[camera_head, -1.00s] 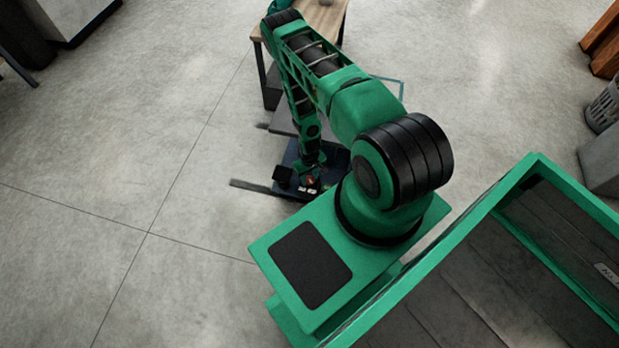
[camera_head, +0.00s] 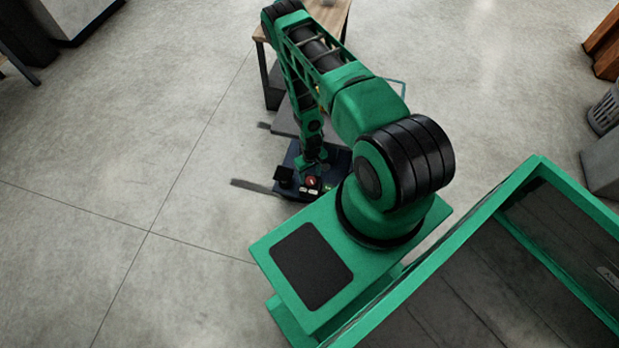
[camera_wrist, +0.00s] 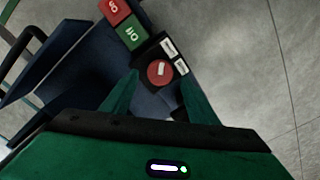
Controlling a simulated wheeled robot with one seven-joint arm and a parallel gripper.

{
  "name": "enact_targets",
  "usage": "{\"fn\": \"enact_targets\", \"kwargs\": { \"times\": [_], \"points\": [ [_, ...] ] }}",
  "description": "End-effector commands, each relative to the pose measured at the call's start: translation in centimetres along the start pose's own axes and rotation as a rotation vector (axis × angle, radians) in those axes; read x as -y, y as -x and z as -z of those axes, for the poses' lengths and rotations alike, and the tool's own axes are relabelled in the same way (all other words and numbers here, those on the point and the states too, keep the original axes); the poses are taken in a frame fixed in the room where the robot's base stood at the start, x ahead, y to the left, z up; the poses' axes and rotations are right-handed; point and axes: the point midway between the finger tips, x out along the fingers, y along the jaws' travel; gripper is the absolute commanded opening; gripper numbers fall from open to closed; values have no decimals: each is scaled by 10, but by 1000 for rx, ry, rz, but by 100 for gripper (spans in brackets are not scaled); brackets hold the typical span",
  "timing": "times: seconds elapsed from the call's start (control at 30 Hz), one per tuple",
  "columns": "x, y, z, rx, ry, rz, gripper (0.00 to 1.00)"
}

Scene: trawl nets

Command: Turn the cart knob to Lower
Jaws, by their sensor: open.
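The cart (camera_head: 290,190) is dark blue and stands on the floor below my arm. Its red round knob (camera_wrist: 160,72) with a white mark shows in the wrist view, on a dark panel; it also shows small in the head view (camera_head: 311,181). Two white labels (camera_wrist: 175,57) sit beside the knob, too small to read. My gripper (camera_wrist: 157,85) is open, its two green fingers on either side of the knob in the picture. I see no contact, and the depth between fingers and knob is hard to tell.
A red block (camera_wrist: 114,9) and a green block (camera_wrist: 132,32) with white markings sit on the cart beside the panel. A wooden table (camera_head: 322,18) stands behind the cart. Two dark fork-like bars (camera_head: 250,186) stick out left.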

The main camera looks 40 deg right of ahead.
Motion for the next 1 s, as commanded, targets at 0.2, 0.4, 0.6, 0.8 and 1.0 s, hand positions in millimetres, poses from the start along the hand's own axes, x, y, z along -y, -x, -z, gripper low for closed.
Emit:
{"fn": "enact_targets", "kwargs": {
  "times": [0.2, 0.4, 0.6, 0.8, 1.0],
  "points": [
    [1, 34, 2, -4, 1, 0, 54],
    [2, 51, 3, -6, 3, 0, 54],
    [2, 55, 4, -8, 5, -1, 54],
    [3, 55, 6, -10, 8, -2, 54],
    [3, 55, 7, -12, 9, -3, 54]
  ]
}}
